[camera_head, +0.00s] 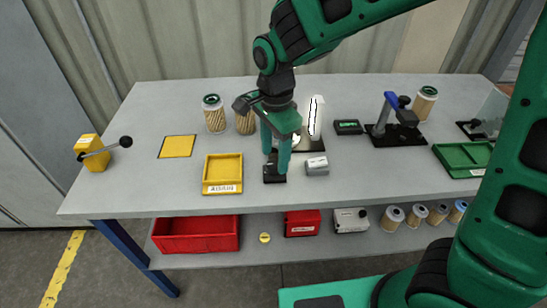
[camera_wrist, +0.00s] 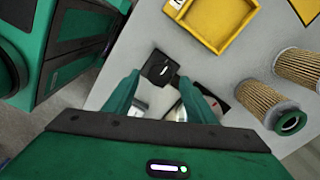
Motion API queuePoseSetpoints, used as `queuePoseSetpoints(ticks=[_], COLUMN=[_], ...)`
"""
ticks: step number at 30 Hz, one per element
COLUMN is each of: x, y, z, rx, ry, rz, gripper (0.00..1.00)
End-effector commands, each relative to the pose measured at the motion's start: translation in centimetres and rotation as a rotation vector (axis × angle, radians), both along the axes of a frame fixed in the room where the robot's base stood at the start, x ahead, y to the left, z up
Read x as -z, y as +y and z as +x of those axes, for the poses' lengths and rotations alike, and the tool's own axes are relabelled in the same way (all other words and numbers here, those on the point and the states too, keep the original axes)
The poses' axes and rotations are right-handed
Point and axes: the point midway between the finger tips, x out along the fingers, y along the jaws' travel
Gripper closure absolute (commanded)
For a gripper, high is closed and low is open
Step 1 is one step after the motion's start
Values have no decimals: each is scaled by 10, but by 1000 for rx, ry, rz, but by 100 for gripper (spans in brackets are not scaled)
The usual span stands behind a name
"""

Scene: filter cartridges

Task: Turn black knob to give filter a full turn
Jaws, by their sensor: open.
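In the wrist view, the fingers (camera_wrist: 160,90) spread on either side of a small black block with a white mark (camera_wrist: 160,68), which looks like the black knob. Its dark base (camera_head: 273,179) shows under the fingertips in the head view. I cannot tell whether the fingers touch it. A pleated tan filter with a green cap (camera_head: 214,115) stands left of my gripper. A second filter (camera_head: 245,124) is partly hidden by my wrist.
A lit white panel (camera_head: 315,118) and a small grey box (camera_head: 317,166) stand close right of my gripper. A yellow tray (camera_head: 222,187) lies to its left. A yellow box with a black-ended lever (camera_head: 93,152) is far left. A clamp stand (camera_head: 394,134) and green tray (camera_head: 463,172) are right.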

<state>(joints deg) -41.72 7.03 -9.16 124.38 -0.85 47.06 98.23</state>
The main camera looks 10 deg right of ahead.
Motion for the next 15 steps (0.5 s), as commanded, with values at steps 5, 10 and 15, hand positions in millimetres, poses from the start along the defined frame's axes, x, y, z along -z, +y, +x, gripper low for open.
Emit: queuePoseSetpoints(ticks=[5, 10, 15], x=[18, 22, 22], y=[0, 0, 0], z=[0, 0, 0], rx=[0, 0, 0], ry=[1, 0, 0], rz=[0, 0, 0], gripper=[49, 49, 49])
